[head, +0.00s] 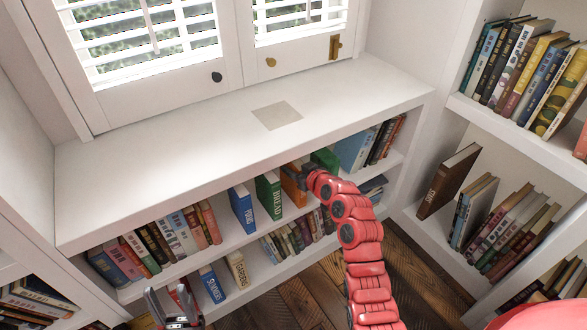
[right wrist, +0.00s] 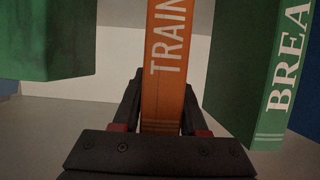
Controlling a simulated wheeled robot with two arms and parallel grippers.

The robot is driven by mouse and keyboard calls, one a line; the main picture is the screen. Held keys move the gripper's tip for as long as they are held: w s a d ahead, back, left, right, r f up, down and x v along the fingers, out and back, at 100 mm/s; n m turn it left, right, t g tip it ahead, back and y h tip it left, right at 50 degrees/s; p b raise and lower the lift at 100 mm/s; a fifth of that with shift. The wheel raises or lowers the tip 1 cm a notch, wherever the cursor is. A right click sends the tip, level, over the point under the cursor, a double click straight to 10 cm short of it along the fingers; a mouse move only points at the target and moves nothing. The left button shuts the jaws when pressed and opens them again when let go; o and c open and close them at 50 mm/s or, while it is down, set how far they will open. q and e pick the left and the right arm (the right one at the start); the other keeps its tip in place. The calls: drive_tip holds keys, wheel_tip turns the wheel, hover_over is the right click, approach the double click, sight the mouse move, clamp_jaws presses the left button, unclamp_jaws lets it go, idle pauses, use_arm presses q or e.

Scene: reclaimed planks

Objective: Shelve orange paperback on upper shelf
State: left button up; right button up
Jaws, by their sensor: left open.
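The orange paperback (head: 292,187) stands upright in the upper row of the low bookcase, with a green book on each side. In the right wrist view the orange paperback (right wrist: 165,60) shows its spine, lettered "TRAIN". My right gripper (head: 308,174) is at its spine. In the right wrist view the fingers of my right gripper (right wrist: 163,100) lie against both sides of the book, with no clear gap. My left gripper (head: 175,315) is open and empty at the lower left, away from the books.
The green "BREAD" book (head: 268,195) stands left of the orange one and shows close by in the right wrist view (right wrist: 275,85). Another green book (head: 325,160) is on the other side. A blue book (head: 243,208) stands further left. The white countertop (head: 180,170) overhangs the row.

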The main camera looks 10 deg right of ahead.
drive_tip(key=o, duration=0.4)
